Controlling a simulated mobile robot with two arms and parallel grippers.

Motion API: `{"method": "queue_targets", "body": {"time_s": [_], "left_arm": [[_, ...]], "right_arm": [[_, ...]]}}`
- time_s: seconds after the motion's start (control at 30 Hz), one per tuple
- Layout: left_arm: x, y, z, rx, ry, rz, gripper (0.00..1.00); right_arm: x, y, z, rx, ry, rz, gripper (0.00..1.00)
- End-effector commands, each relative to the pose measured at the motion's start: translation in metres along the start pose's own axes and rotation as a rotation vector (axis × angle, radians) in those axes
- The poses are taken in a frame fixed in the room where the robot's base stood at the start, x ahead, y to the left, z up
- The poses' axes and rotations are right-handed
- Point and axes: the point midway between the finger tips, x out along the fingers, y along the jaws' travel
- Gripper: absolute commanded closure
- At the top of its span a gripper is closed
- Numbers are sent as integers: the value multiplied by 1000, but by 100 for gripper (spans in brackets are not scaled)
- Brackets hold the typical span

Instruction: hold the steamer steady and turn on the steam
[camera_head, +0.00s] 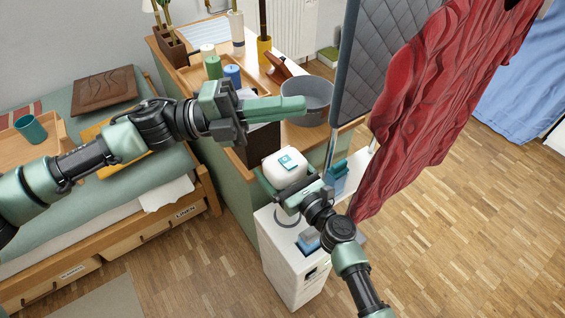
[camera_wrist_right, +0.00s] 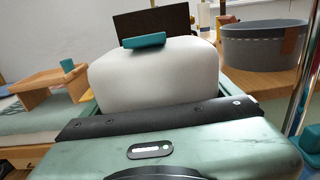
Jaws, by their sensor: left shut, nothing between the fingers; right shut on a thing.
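The white rounded steamer body (camera_head: 280,172) has a teal switch (camera_head: 291,161) on its top face. My right gripper (camera_head: 288,180) is shut on the steamer, with its fingers along the sides. In the right wrist view, the white body (camera_wrist_right: 155,85) fills the space ahead of the gripper, and the teal switch (camera_wrist_right: 144,41) stands up tilted at its top edge. My left gripper (camera_head: 303,105) is shut and empty, above and behind the steamer and apart from the switch. The steamer's underside is hidden by my right gripper.
A white pedestal (camera_head: 283,268) stands below the steamer. A quilted board (camera_head: 375,55) and a hanging red garment (camera_head: 440,100) are close on the right. A grey tub (camera_head: 318,92) sits on the dresser near my left fingertips. Open floor (camera_head: 470,240) lies at the right.

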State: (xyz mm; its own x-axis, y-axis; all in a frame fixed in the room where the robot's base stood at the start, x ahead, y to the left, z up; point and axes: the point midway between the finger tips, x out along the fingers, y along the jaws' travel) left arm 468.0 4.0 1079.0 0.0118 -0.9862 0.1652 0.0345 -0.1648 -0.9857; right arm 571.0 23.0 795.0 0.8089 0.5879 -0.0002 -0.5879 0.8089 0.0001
Motion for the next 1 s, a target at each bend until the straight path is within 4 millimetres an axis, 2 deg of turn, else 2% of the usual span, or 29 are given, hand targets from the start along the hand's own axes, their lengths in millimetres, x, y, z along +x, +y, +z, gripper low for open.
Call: {"method": "queue_targets", "body": {"time_s": [0.13,0.27,0.4,0.5,0.7,1.0], "left_arm": [[-31,4,21,-441,-237,-111,100],[-61,31,32,-845,-430,-175,100],[-88,71,26,-1231,-601,-201,100],[-102,95,14,-1439,-690,-202,100],[-113,120,-5,-1653,-777,-192,100],[-114,122,-7,-1674,-785,-191,100]], "right_arm": [[0,0,0,0,1,0,78],[0,0,0,0,1,0,78],[0,0,0,0,1,0,78],[0,0,0,0,1,0,78],[0,0,0,0,1,0,78],[0,0,0,0,0,0,78]]}}
